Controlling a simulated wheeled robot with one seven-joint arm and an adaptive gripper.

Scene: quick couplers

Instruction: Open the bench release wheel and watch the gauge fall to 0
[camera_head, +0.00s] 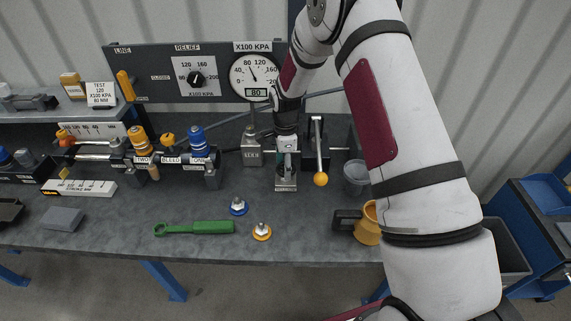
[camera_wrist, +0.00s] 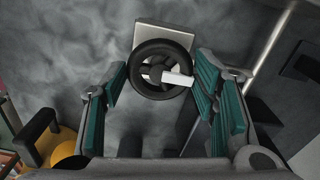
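The release wheel (camera_wrist: 138,72) is a black ring with a dark hub and a white spoke, on a square metal base plate (camera_wrist: 166,37). My gripper (camera_wrist: 162,84) is open, with its teal-padded fingers on either side of the wheel; contact cannot be told. In the head view my gripper (camera_head: 287,146) points down over the metal stand (camera_head: 286,183) and hides most of the wheel. The round white gauge (camera_head: 243,87) stands on the back panel. Its needle points near 80, and the small display (camera_head: 256,92) below reads 80.
A lever with an orange ball (camera_head: 320,179) stands close right of my gripper. A grey cup (camera_head: 355,172) and orange jug (camera_head: 367,228) are further right. A green wrench (camera_head: 195,228) and two small fittings, blue-ringed (camera_head: 238,206) and orange-ringed (camera_head: 262,231), lie in front.

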